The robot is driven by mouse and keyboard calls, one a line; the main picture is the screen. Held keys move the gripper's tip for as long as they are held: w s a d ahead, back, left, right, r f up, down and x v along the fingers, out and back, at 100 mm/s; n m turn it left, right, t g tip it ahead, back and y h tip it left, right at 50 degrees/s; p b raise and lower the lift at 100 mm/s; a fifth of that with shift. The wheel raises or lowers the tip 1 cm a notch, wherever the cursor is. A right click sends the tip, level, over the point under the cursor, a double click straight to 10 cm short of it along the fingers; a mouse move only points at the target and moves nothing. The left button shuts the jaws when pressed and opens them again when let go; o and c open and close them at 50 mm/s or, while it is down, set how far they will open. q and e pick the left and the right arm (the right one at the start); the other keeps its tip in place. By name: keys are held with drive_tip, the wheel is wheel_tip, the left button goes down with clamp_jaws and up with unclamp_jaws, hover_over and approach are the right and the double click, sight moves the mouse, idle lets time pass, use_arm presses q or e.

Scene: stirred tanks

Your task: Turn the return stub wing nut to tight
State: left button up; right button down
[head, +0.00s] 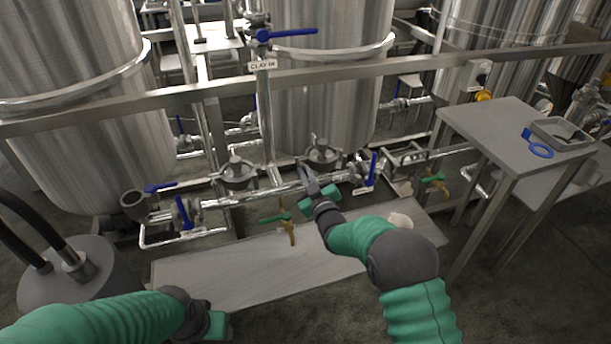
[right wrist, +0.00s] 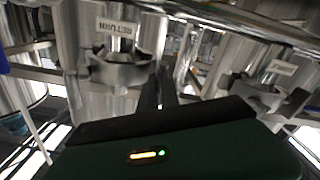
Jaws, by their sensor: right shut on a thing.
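The return stub shows in the right wrist view as a metal pipe end with a RETURN label (right wrist: 115,27) above a dark grey clamp (right wrist: 118,72). In the head view, the grey clamp (head: 323,154) nearest my right fingers appears to be the same one. My right gripper (head: 306,168) reaches the left side of this clamp, its fingers close together and shut on a small part. The fingers (right wrist: 160,88) also show in the right wrist view. The wing nut itself is hidden or too small to make out. My left gripper (head: 218,324) is low at the left, its fingers unclear.
A second clamped stub (head: 236,170) stands to the left. Blue-handled valves (head: 370,170) and pipes crowd the area. A steel rail (head: 330,70) crosses above. A bench (head: 225,275) lies below, and a side table (head: 500,130) holds a grey tray (head: 562,133) and blue tool (head: 538,147).

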drive_tip(key=m, duration=0.2)
drive_tip(key=f+m, duration=0.1)
drive_tip(key=m, duration=0.1)
drive_tip(key=shift+s+d+f+m+b, duration=0.1)
drive_tip(key=shift+m+b, duration=0.2)
drive_tip(key=shift+m, duration=0.1)
idle(0.4)
drive_tip(key=c, duration=1.6)
unclamp_jaws()
drive_tip(key=shift+r, duration=0.3)
drive_tip(key=p+v, duration=0.2)
drive_tip(key=v, duration=1.4)
drive_tip(key=shift+s+p, duration=0.3)
